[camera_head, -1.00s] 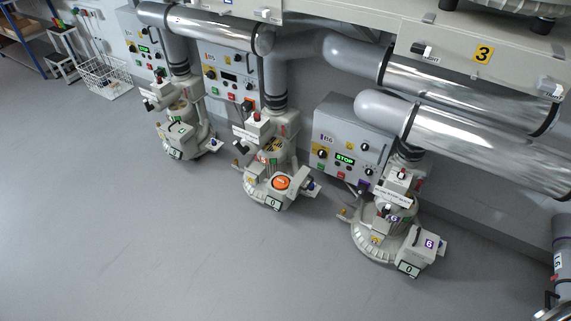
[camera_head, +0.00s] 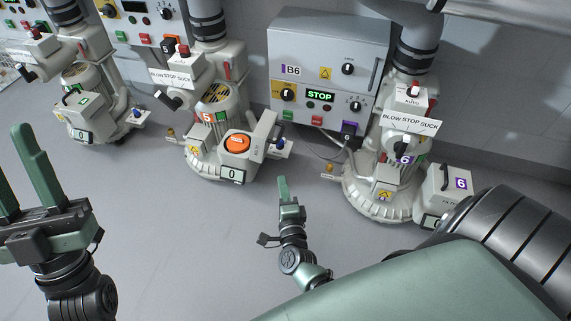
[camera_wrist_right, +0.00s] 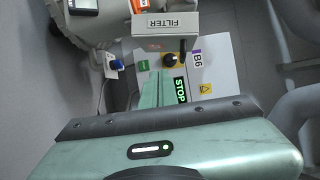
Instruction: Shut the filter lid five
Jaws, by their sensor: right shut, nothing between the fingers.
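Blower five (camera_head: 208,118) stands in the middle of the head view, with an orange disc (camera_head: 237,144) in its open filter box. Its pale filter lid (camera_head: 264,134) stands raised on the right side of that box. In the right wrist view the lid, marked FILTER (camera_wrist_right: 165,24), is just past the fingertips, with its dark handle (camera_wrist_right: 183,50). My right gripper (camera_head: 283,182) is shut and empty, below and right of the lid in the head view; its fingers also show in the wrist view (camera_wrist_right: 155,88). My left gripper (camera_head: 40,165) is at the left, away from the blowers.
Blower six (camera_head: 378,195) stands to the right, its lid (camera_head: 449,186) down, near my right arm. Control box B6 (camera_head: 325,65) is on the wall behind. Another blower (camera_head: 80,100) stands at the left. Open floor lies in front.

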